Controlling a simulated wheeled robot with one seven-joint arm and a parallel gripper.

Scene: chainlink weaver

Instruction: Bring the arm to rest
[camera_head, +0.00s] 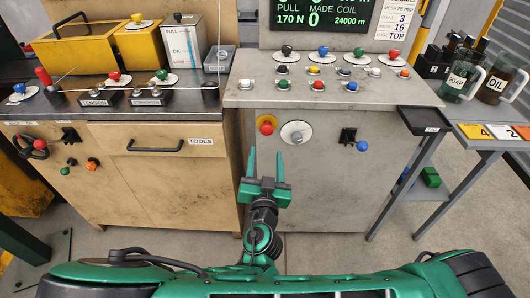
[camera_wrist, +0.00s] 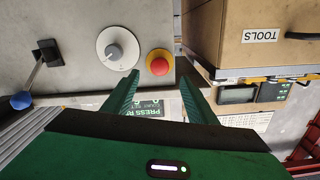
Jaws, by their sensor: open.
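My gripper (camera_head: 266,162) is green, with its two fingers spread apart and nothing between them. The fingers also show in the wrist view (camera_wrist: 160,95), apart and empty. Beyond them are a red button (camera_wrist: 159,62) and a grey dial (camera_wrist: 118,48) on the console front. I see no contact between the fingers and any surface.
The wooden cabinet (camera_head: 160,185) with its TOOLS drawer stands left. The grey console (camera_head: 325,165) carries several coloured knobs on top. A lever with a blue ball (camera_head: 362,146) sticks out of its front. A side table (camera_head: 480,135) with jugs is at right. Floor shows between cabinet and side table.

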